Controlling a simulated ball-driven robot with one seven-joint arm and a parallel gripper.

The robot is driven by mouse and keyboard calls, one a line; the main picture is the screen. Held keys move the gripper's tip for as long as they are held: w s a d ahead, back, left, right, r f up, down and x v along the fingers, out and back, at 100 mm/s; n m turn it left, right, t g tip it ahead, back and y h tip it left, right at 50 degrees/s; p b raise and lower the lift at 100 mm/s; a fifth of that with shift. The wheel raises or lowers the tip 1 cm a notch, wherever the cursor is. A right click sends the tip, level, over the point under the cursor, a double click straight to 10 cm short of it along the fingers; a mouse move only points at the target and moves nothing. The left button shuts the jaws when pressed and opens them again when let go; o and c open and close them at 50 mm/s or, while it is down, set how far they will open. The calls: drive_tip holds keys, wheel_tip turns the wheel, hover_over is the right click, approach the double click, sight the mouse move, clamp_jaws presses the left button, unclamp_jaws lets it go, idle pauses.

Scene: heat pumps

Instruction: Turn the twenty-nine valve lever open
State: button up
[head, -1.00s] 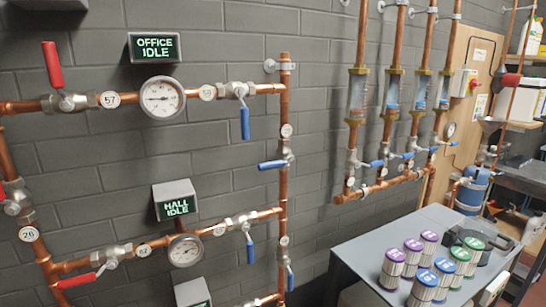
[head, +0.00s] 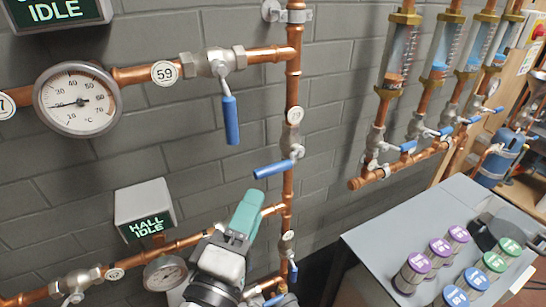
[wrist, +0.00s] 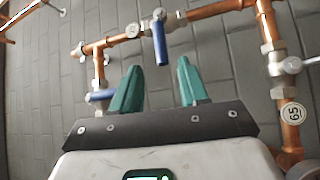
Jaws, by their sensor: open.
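No tag legible as 29 shows. My gripper (head: 250,198) is open, with teal fingers, in front of the lower HALL pipe in the head view. It hides that pipe's right-hand valve. In the wrist view, a blue lever (wrist: 161,43) on a valve with a white tag (wrist: 181,15) points between the open gripper's fingertips (wrist: 158,68). The gap between the fingers looks empty, and I cannot tell whether they touch the lever. A second blue lever (wrist: 103,96) shows beside the left finger.
A blue lever (head: 231,120) hangs at tag 59 (head: 164,72). Another blue lever (head: 272,169) sticks out left from the vertical pipe (head: 289,188). Gauges (head: 77,99) and the HALL IDLE box (head: 146,208) stand nearby. A grey table (head: 400,228) with several cans is at right.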

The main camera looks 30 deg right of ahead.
sight(272, 174)
drive_tip(key=p+x, duration=0.2)
drive_tip(key=x, duration=0.8)
drive_tip(key=shift+d+p, duration=0.1)
drive_tip(key=shift+p, duration=0.2)
clamp_jaws()
